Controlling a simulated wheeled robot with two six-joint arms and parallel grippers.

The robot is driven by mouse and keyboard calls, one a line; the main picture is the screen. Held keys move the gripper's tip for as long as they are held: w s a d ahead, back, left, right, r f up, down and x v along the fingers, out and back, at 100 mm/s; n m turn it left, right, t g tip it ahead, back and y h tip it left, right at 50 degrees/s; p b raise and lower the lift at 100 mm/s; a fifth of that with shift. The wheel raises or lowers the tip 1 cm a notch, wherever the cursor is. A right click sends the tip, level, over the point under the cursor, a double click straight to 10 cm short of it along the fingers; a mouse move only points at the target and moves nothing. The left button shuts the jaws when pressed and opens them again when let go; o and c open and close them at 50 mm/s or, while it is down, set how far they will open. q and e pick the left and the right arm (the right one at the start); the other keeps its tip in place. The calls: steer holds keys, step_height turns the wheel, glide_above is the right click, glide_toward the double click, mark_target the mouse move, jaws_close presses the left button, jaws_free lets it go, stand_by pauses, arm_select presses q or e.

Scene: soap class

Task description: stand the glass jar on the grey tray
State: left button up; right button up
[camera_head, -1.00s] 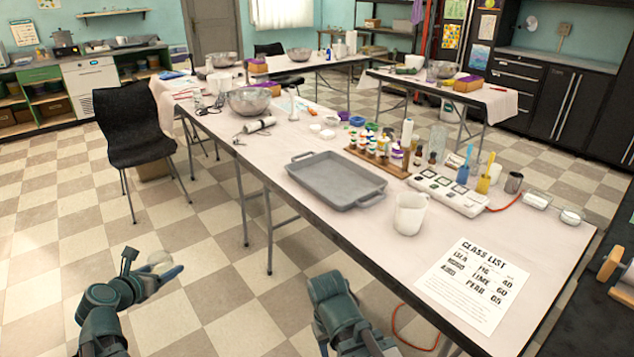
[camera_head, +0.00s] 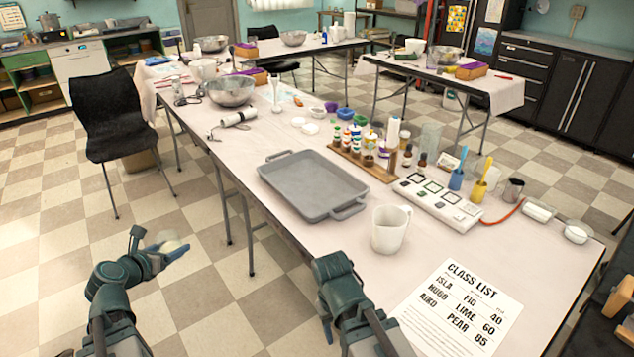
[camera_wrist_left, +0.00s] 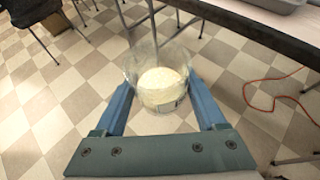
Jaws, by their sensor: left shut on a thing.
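The glass jar (camera_wrist_left: 160,85) is clear, with a pale cream content, and sits between the fingers of my left gripper (camera_wrist_left: 163,105) in the left wrist view. In the head view my left gripper (camera_head: 173,250) is shut on the jar (camera_head: 172,245), out over the floor to the left of the table. The grey tray (camera_head: 348,192) lies on the near table, to the right of and beyond the jar, and looks empty. My right arm shows at the table's near edge, but its fingertips cannot be made out.
A white pitcher (camera_head: 389,230) stands just right of the tray. A bottle rack (camera_head: 362,160) and a white device (camera_head: 440,200) stand behind it. A class list sheet (camera_head: 459,308) lies at the near right. A black chair (camera_head: 108,115) stands on the floor at left.

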arm_select(q)
steer(key=w+d+r+m+h+p, duration=0.1)
steer(key=w+d, duration=0.7)
steer(key=w, duration=0.2)
steer(key=w+d+r+m+g+h+p, duration=0.1)
steer(key=w+d+r+m+h+p, duration=0.1)
steer(key=w+d, duration=0.6)
steer(key=w+d+r+m+g+h+p, duration=0.1)
steer(key=w+d+m+h, duration=0.1)
steer(key=w+d, duration=0.6)
steer(key=shift+w+d+r+p, duration=0.1)
steer(key=shift+w+r, duration=0.05)
steer(key=shift+w, duration=0.7)
steer(key=shift+w+d+r+p, duration=0.1)
steer(key=shift+w+d+p, duration=0.05)
steer(key=shift+w, duration=0.7)
steer(key=shift+w+d+r+p, duration=0.1)
steer(key=shift+w+r, duration=0.05)
steer(key=shift+w, duration=0.7)
steer(key=w+d+r+m+g+h+p, duration=0.15)
steer(key=w+d, duration=0.35)
steer(key=d, duration=0.6)
steer(key=b, duration=1.1)
glide_toward(319, 180)
steer(key=shift+t, duration=0.25)
steer(key=x, duration=0.4)
steer(key=shift+w+d+f, duration=0.15)
steer(key=shift+d+f, duration=0.05)
steer(key=shift+d, duration=0.1)
